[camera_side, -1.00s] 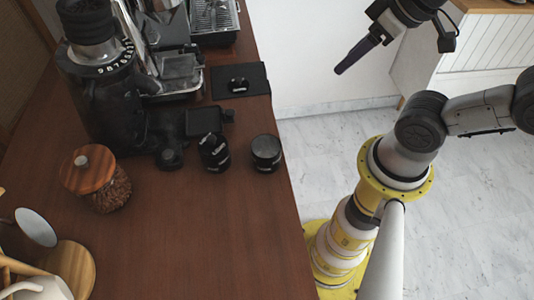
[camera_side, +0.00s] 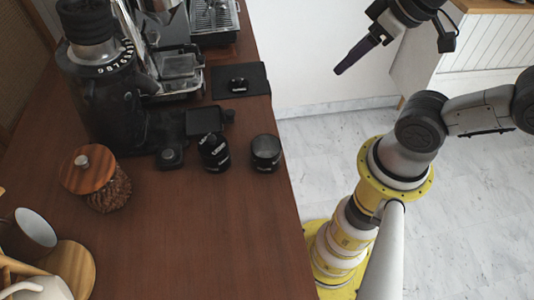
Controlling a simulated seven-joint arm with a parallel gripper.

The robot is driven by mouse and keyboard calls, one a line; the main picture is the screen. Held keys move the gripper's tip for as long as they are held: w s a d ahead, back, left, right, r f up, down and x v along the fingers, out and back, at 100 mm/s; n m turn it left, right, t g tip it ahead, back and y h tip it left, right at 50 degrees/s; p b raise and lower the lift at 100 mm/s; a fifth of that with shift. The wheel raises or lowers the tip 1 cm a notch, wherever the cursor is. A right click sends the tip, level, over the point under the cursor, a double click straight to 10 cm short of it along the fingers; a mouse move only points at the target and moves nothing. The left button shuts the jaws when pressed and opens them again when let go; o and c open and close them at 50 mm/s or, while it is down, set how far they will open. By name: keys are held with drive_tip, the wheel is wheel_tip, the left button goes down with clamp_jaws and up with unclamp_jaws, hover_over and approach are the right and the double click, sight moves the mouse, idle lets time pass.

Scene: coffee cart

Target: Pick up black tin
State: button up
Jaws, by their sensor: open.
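Two small black cylindrical containers stand side by side on the brown counter, near its right edge. The right one (camera_side: 265,152) has a greyish top; the left one (camera_side: 214,152) has pale lettering. I cannot tell for certain which is the black tin. My gripper (camera_side: 340,70) is at the upper right, beyond the counter's edge, pointing down and left. It is clear of both containers and holds nothing I can see. Its fingers overlap from this side, so the gap between them is hidden.
A black grinder (camera_side: 100,90) and an espresso machine (camera_side: 180,75) stand behind the containers. A black mat (camera_side: 255,82) holds a small dark item. A wooden-lidded jar (camera_side: 95,178) and a mug (camera_side: 30,232) are at the left. The front counter (camera_side: 205,235) is clear.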

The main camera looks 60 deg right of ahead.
drive_tip(key=o, duration=0.5)
